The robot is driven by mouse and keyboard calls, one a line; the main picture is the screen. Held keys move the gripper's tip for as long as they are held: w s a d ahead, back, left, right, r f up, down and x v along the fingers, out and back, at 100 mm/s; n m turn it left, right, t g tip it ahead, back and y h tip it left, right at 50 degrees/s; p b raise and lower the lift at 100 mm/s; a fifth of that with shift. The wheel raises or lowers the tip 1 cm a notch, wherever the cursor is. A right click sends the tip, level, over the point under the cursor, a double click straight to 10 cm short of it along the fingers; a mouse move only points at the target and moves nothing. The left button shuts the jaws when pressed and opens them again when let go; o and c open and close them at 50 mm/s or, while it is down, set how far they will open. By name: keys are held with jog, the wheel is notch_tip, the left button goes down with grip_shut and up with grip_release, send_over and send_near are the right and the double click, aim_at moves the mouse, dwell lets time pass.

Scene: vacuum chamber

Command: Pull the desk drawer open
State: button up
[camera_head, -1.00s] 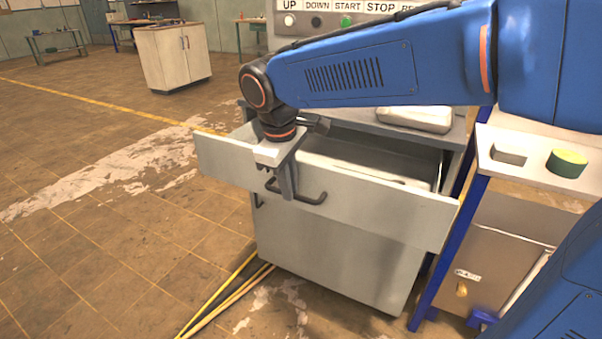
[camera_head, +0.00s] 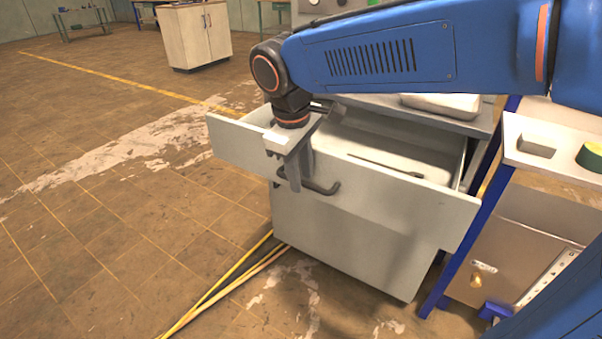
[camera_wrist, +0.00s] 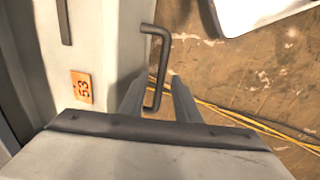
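The desk drawer (camera_head: 370,198) is a light grey box standing well out of its cabinet (camera_head: 350,250), with its inside showing. Its dark bar handle (camera_head: 325,189) is on the drawer front. My gripper (camera_head: 292,186) points down at the handle, in front of the drawer front. In the wrist view the handle (camera_wrist: 158,75) runs between the two fingers of my gripper (camera_wrist: 159,85). The bar is close to the finger on the drawer side, and a gap shows on the other side. The fingers look apart rather than closed on the bar; contact is hard to tell.
A dark thin rod (camera_head: 385,166) lies in the drawer. A blue-legged bench (camera_head: 545,150) with a green item (camera_head: 592,157) stands close on the right. A pale cabinet (camera_head: 195,38) is far back. The floor to the left is free.

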notch_tip(320, 180, up, 17)
jog(key=s+a, duration=0.1)
jog(key=s, duration=0.1)
jog(key=shift+s+a, duration=0.35)
jog(key=shift+a, duration=0.05)
dwell(0.4)
